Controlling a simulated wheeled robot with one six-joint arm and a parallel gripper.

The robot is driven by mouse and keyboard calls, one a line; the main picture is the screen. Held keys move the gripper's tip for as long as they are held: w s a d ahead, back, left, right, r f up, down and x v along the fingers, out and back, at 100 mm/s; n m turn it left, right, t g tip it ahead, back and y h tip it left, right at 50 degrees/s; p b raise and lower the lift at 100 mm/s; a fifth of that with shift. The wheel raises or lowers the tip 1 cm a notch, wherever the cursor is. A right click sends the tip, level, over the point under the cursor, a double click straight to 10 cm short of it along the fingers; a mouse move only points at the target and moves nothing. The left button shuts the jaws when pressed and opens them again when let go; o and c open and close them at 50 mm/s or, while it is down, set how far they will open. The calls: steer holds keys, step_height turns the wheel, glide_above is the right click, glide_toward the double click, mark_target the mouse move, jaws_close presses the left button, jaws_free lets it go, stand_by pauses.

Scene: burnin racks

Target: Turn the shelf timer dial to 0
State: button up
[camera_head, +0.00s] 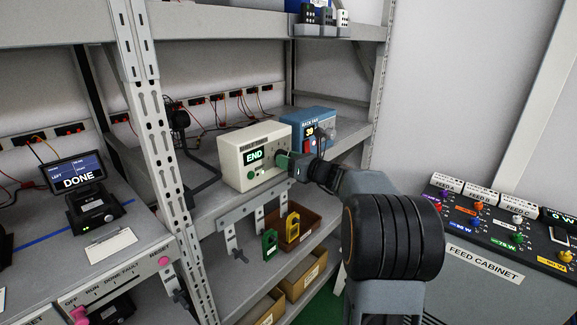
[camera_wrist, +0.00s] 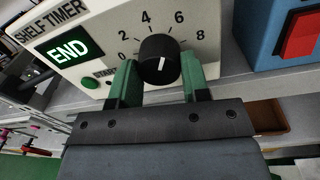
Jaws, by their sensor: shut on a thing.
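The shelf timer (camera_head: 253,152) is a cream box on the middle shelf, and its green display reads END. In the wrist view its front panel (camera_wrist: 105,35) carries a black round dial (camera_wrist: 159,52) with the numbers 0, 2, 4, 6 and 8 around it. The dial has a short white mark running roughly up and down; I cannot tell for certain which number it points to. My gripper (camera_wrist: 157,80) has its green fingers on either side of the dial, shut on it. In the head view my gripper (camera_head: 284,162) hides the dial.
A blue rack box (camera_head: 318,119) with a red switch stands right of the timer. A green START button (camera_wrist: 90,82) sits left of the dial. Metal brackets (camera_head: 236,216) hang in front below, with brown bins (camera_head: 306,275) lower down. A rack upright (camera_head: 150,100) stands left.

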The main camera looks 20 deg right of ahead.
steer(key=shift+d+r+n+h+b, duration=0.1)
steer(key=shift+n+h+b, duration=0.25)
steer(key=shift+n+b, duration=5)
steer(key=shift+d+r+n+h+b, duration=0.1)
steer(key=shift+n+h+b, duration=0.25)
steer(key=shift+n+b, duration=4.95)
steer(key=o, duration=0.9)
steer(key=b+v, duration=0.1)
steer(key=v, duration=1.2)
steer(key=shift+s+d, duration=0.1)
steer(key=shift+s, duration=0.2)
